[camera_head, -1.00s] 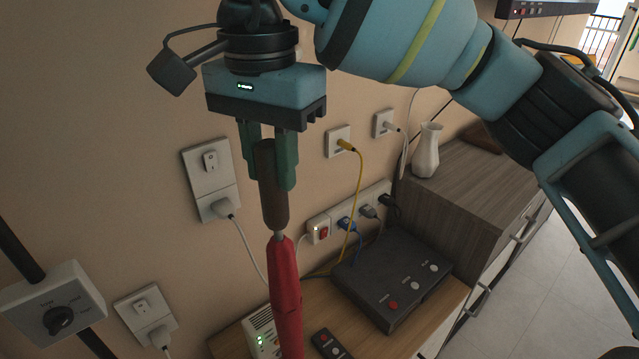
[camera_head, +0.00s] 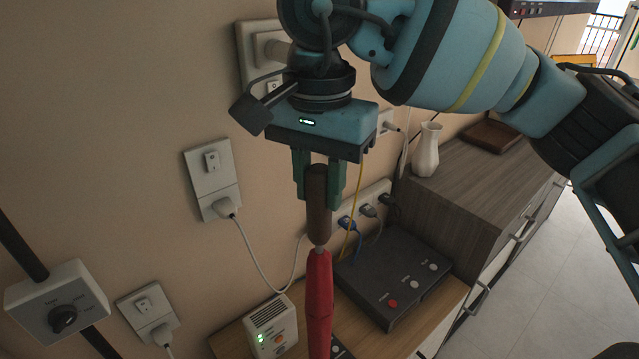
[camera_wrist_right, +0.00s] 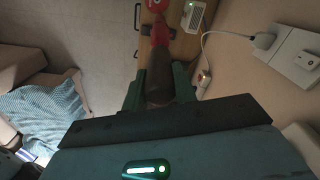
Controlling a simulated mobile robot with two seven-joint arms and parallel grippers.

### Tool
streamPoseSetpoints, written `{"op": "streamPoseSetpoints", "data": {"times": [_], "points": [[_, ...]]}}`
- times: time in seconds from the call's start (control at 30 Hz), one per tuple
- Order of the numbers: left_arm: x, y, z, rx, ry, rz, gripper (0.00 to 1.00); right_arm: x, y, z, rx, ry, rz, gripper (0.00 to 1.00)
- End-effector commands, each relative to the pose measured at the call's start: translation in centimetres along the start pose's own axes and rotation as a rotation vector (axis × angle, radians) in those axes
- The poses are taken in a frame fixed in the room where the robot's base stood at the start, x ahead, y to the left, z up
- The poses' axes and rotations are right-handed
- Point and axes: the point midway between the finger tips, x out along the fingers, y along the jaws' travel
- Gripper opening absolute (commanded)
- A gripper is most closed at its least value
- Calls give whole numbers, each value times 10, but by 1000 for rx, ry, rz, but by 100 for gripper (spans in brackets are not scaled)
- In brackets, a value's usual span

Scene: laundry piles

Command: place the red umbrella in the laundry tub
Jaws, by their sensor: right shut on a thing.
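The red umbrella (camera_head: 318,290) hangs upright, closed, from my right gripper (camera_head: 320,190) in the head view. The gripper's green fingers are shut on its brown handle (camera_head: 318,215). Its lower end runs out of the bottom of the head view. In the right wrist view, the red umbrella (camera_wrist_right: 160,32) extends away from the gripper (camera_wrist_right: 158,88), above the wooden surface. My left gripper is not in view. I cannot make out the laundry tub in these frames.
A black router box (camera_head: 395,275) and a white device (camera_head: 270,328) stand on a wooden shelf (camera_head: 440,308) beneath the umbrella. A white vase (camera_head: 426,152) stands on a grey wooden cabinet (camera_head: 480,185). Wall sockets and cables are close behind. Open tiled floor (camera_head: 560,280) lies right.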

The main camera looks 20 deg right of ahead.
Motion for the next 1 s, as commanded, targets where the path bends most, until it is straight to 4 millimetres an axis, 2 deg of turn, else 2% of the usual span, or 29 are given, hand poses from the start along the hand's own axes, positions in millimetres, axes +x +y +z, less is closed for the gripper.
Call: {"op": "streamPoseSetpoints", "data": {"times": [0.47, 0.5, 0.63, 0.67, 1.0], "points": [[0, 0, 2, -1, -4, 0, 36, 9, 0, 0, 0, -1, -1, 0], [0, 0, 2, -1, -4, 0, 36, 10, 0, 0, 0, -1, 0, 30], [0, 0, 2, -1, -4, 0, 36, 9, 0, 0, 1, 0, 0, 47], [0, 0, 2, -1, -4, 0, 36, 9, 0, 0, 1, 0, 0, 49], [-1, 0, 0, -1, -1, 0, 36, 4, 0, 0, 1, 1, -2, 49]]}}
